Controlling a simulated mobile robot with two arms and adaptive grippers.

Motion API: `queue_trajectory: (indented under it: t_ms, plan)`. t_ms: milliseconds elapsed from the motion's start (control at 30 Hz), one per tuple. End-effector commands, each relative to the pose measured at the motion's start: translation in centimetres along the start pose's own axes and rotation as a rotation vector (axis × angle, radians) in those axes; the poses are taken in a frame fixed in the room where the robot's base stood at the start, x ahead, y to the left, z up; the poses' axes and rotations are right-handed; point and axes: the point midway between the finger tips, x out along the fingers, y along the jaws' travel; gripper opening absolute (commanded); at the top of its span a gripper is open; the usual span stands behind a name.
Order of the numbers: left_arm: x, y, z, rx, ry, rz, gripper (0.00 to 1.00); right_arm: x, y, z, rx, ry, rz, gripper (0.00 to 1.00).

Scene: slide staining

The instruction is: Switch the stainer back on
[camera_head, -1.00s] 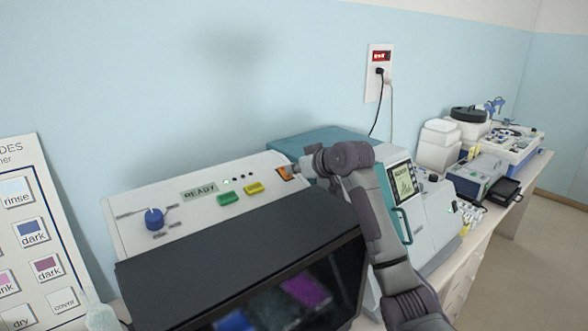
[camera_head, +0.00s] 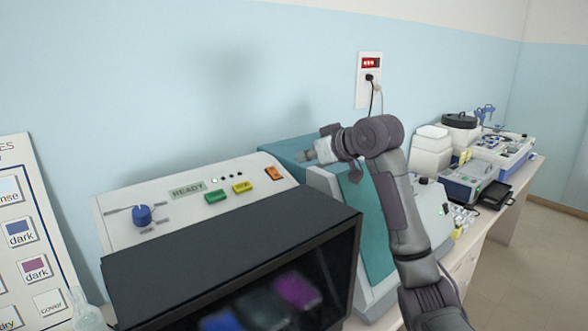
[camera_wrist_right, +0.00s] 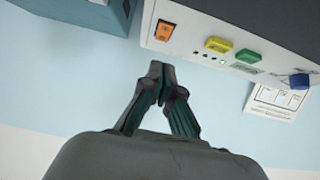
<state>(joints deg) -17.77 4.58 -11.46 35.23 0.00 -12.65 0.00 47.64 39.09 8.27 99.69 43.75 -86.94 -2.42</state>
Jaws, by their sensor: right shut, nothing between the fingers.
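The stainer (camera_head: 110,222) stands at the left with a sloped white panel and a dark front window. Its display reads READY (camera_head: 187,190), and a small green light glows beside it. The orange rocker switch (camera_head: 274,173) is at the panel's right end; it also shows in the right wrist view (camera_wrist_right: 165,30). My right gripper (camera_head: 306,155) is shut and empty, behind and right of the orange switch, apart from it. In the right wrist view its closed fingertips (camera_wrist_right: 156,70) point toward the panel edge near the switch. My left gripper is not in view.
The panel also has a green button (camera_head: 215,196), a yellow button (camera_head: 242,187) and a blue knob (camera_head: 142,214). A teal and white machine (camera_head: 290,152) stands right beside the stainer. More equipment fills the bench's right.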

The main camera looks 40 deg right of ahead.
Motion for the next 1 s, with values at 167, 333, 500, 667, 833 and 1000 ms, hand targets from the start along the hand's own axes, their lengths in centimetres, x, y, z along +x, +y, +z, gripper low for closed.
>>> queue_trajectory:
  t_ms: [167,333,500,667,833,1000]
  plan:
    - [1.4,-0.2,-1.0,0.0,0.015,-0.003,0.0,-2.2,0.0,0.6,-0.001,0.001,0.0,0.0]
    - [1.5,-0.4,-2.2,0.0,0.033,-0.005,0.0,-3.0,0.0,0.5,0.0,0.001,0.0,0.0]
    - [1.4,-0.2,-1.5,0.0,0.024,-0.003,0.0,-3.0,0.0,0.5,0.001,0.0,-0.001,0.0]
    - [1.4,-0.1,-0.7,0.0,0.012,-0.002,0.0,-3.0,0.0,0.5,0.001,0.0,-0.001,0.0]
    - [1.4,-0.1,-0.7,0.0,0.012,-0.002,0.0,-3.0,0.0,0.5,0.001,0.0,-0.001,0.0]
    - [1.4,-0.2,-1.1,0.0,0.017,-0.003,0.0,-3.0,0.0,0.5,0.0,0.0,0.0,0.0]
